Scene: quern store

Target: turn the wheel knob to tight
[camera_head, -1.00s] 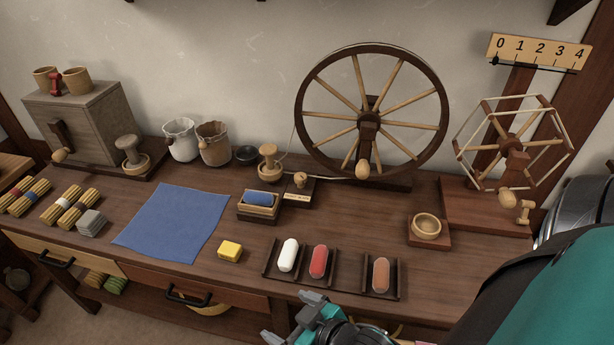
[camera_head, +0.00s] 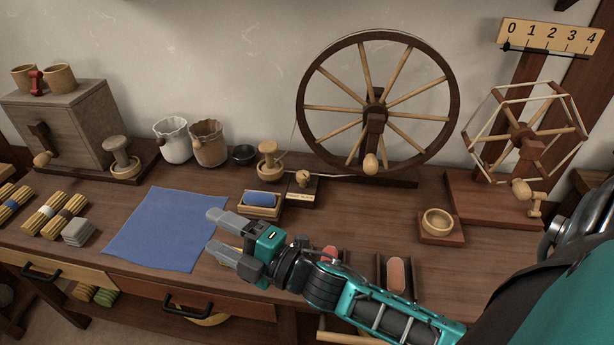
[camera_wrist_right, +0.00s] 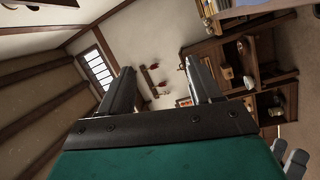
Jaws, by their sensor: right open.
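A small wooden knob (camera_head: 303,178) sits on a dark block with a pale label (camera_head: 301,195), too small to read. It stands at the front left of the big spinning wheel (camera_head: 457,105), and a cord runs from near it toward the wheel. A larger wooden handle (camera_head: 370,164) sticks out below the wheel's hub. My right gripper (camera_head: 213,231) is open and empty over the front of the bench, left of and nearer than the knob. In the right wrist view its two fingers (camera_wrist_right: 158,69) are apart with nothing between them.
A blue cloth (camera_head: 158,230) lies left of the gripper. A box with a blue roll (camera_head: 262,200) and a stamp-like wooden post (camera_head: 268,160) stand beside the knob. A wooden bowl (camera_head: 438,221) and a skein winder (camera_head: 521,140) are right. My arm covers part of the spool trays.

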